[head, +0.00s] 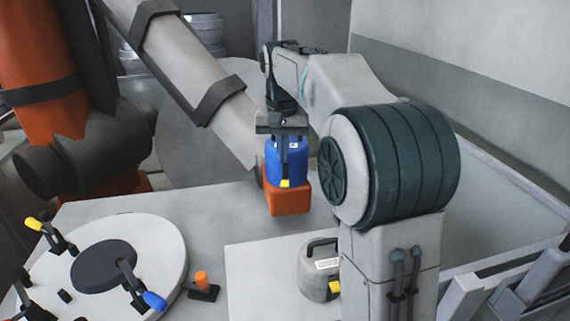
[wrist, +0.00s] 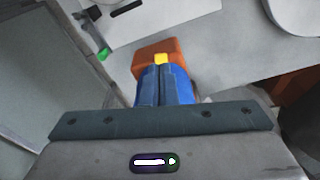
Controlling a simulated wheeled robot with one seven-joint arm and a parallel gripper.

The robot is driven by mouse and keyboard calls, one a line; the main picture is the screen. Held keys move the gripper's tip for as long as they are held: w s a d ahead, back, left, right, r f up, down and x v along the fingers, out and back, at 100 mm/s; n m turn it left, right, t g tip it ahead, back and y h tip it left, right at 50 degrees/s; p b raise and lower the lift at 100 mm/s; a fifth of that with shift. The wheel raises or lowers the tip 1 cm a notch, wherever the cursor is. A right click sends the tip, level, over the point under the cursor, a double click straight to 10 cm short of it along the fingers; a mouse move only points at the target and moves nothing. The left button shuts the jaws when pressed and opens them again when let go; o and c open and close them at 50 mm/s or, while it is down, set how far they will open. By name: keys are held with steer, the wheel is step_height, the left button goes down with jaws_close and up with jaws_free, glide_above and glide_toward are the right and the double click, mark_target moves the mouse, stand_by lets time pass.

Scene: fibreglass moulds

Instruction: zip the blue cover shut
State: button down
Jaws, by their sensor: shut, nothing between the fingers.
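The blue cover (head: 273,160) sits on an orange block (head: 288,203) near the middle of the head view. A yellow tab (head: 285,184) shows low on its front, and also in the wrist view (wrist: 161,58). My gripper (head: 284,174) points down at the cover, its fingers shut with nothing between them. The fingertips are close to the yellow tab; I cannot tell whether they touch it. In the wrist view, the shut fingers (wrist: 162,70) overlap the blue cover (wrist: 146,88) and hide its middle. The zip line cannot be made out.
A round white mould (head: 165,240) with yellow- and blue-handled clamps lies at the left. A grey case with a handle (head: 316,265) stands right of centre. An orange-and-black arm (head: 50,100) is at the back left. The grey tabletop (head: 235,205) is clear left of the block.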

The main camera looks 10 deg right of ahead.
step_height(320, 180, up, 3)
steer(key=shift+s+f, duration=0.1)
steer(key=shift+s, duration=0.05)
steer(key=shift+s, duration=0.1)
steer(key=s+f+n, duration=0.1)
steer(key=s+f, duration=0.4)
steer(key=s, duration=0.3)
steer(key=s+f+n+t, duration=0.1)
steer(key=s+f, duration=0.4)
steer(key=s, duration=0.4)
steer(key=s+d+f+n+t, duration=0.1)
steer(key=s+f, duration=0.4)
steer(key=s, duration=0.4)
steer(key=shift+f, duration=0.15)
steer(key=shift+s, duration=0.1)
stand_by(3.2)
